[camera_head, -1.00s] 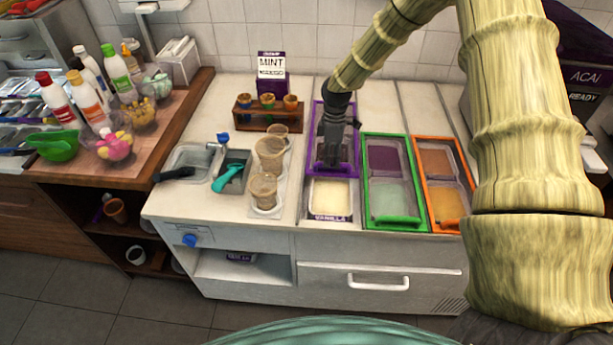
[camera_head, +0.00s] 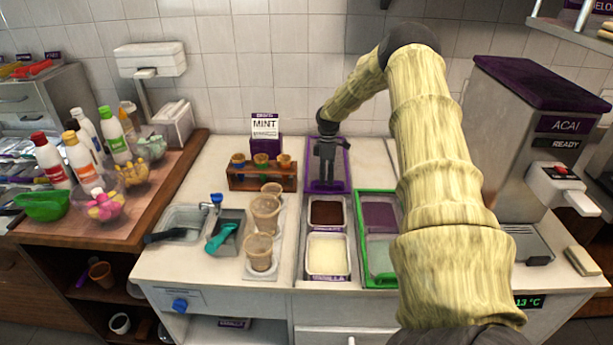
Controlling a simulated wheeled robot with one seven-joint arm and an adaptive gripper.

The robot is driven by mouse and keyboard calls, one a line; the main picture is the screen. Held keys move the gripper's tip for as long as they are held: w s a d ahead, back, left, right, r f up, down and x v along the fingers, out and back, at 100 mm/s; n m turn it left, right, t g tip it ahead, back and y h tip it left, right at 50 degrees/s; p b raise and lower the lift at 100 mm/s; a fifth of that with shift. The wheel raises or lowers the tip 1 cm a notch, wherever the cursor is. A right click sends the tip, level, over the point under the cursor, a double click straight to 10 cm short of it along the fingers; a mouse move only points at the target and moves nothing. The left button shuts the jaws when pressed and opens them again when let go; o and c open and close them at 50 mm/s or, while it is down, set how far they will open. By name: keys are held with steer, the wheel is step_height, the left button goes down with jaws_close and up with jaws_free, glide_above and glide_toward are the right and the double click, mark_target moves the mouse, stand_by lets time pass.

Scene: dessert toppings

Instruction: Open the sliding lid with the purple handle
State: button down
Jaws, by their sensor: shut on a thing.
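The purple-framed sliding lid (camera_head: 343,185) lies at the back of the freezer counter, behind its two tubs. The tubs stand uncovered: a dark brown one (camera_head: 327,211) and a pale vanilla one (camera_head: 328,255) in front of it. My gripper (camera_head: 325,182) points down at the lid and is shut on its handle, which is mostly hidden by the fingers.
A green-framed lid (camera_head: 365,276) covers the tubs to the right, partly hidden by my arm. Stacked cups (camera_head: 265,215) stand left of the tubs. An acai machine (camera_head: 535,140) stands right.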

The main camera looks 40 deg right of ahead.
steer(key=shift+w+d, duration=0.35)
steer(key=c, duration=1.4)
jaws_free()
steer(key=shift+c, duration=0.2)
step_height(320, 180, up, 12)
steer(key=w+d, duration=0.1)
steer(key=shift+w+d+f, duration=0.2)
steer(key=shift+w+d, duration=0.1)
steer(key=shift+d, duration=0.1)
